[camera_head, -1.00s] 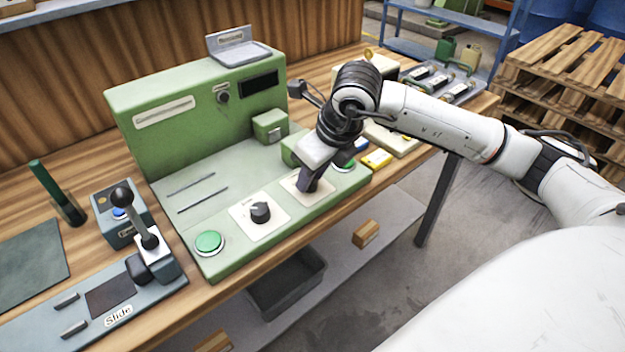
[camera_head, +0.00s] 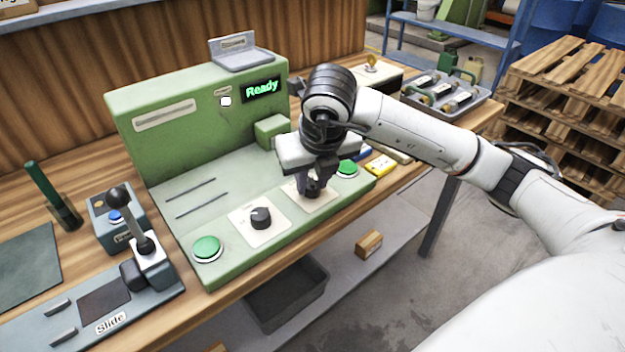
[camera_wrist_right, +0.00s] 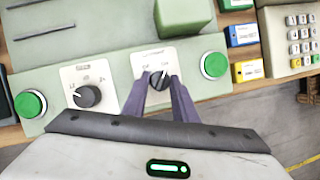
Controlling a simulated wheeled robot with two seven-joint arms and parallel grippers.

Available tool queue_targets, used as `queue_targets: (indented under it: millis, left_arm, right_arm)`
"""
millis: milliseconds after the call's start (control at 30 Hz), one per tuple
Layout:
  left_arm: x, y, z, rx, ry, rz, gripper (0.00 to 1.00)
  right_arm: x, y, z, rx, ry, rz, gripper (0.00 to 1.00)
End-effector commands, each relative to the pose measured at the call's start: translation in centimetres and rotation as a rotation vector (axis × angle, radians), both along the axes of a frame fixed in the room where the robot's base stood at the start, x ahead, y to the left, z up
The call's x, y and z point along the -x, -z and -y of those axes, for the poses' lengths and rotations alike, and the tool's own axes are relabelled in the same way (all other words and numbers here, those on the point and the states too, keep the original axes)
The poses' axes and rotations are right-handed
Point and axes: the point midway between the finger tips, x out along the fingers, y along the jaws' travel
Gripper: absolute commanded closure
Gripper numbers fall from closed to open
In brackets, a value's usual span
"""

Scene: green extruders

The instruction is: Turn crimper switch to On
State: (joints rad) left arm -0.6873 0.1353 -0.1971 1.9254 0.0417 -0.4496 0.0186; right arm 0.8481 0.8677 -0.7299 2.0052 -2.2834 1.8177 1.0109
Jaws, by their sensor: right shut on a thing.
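The green crimper machine (camera_head: 165,135) stands on the wooden bench, with its display (camera_head: 262,89) lit and reading "Ready". A white lamp (camera_head: 225,101) glows beside the display. My right gripper (camera_head: 312,190) is shut on the black rotary switch (camera_wrist_right: 158,80) on the right-hand white plate; the gripper fingers partly hide the switch in the head view. In the right wrist view the switch sits between the two fingertips (camera_wrist_right: 163,88), its pointer tilted up and right. A second black knob (camera_head: 260,217) is on the left-hand plate. My left gripper is not in view.
Green buttons flank the knobs, one at the left (camera_head: 207,248) and one at the right (camera_head: 347,168). A slide unit with a lever (camera_head: 147,245) stands at the left. Yellow and blue boxes (camera_head: 381,166) lie right of the machine, and a tray (camera_head: 453,105) is farther back.

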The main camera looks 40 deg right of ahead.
Motion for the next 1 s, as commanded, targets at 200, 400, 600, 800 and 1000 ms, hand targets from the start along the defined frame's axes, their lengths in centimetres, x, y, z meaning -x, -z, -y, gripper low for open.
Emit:
queue_targets:
  millis: [200,400,600,800,1000]
  left_arm:
    - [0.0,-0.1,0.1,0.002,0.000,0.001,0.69]
    - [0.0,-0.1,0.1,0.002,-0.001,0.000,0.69]
    - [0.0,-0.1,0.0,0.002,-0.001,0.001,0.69]
    - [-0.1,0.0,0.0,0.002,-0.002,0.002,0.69]
    - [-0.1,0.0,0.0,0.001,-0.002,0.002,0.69]
  right_arm:
    - [0.0,-0.1,0.1,0.002,0.004,0.001,0.97]
    - [0.0,-0.1,0.1,0.002,0.003,0.001,0.56]
    - [0.0,0.0,0.1,0.001,0.001,0.000,0.56]
    - [0.3,-1.2,-0.2,0.000,-0.001,0.003,0.56]
    - [1.7,-4.8,-0.7,0.000,-0.001,0.007,0.56]
